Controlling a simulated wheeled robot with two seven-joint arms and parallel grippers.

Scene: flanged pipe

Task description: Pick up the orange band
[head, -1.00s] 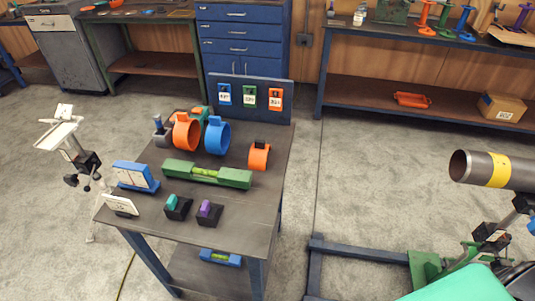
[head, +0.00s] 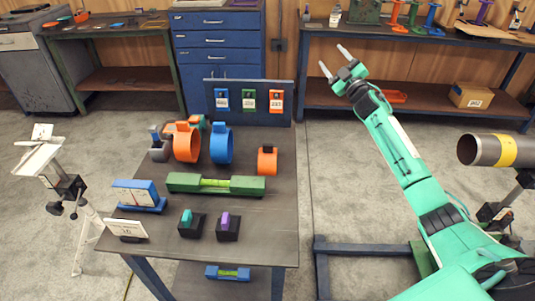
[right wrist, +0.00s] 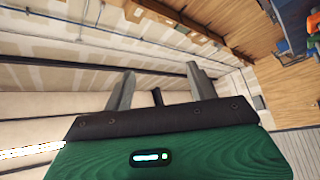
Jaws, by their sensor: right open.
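Two orange bands stand on the dark workbench (head: 285,215). The larger orange band (head: 181,146) is at the back beside a blue band (head: 221,146). The smaller orange band (head: 267,161) stands apart to the right, near the bench's right edge, with a dark block on top. My right gripper (head: 335,61) is raised well above and to the right of the bench, fingers spread and empty. In the right wrist view its two fingers (right wrist: 160,72) are apart, with only ceiling and wall behind. My left gripper does not show.
A green level (head: 216,184) lies in front of the bands. A panel with coloured tags (head: 248,101) stands at the bench's back edge. A blue gauge box (head: 138,194) and small dark holders (head: 192,224) are nearer. A pipe (head: 485,150) is at the far right.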

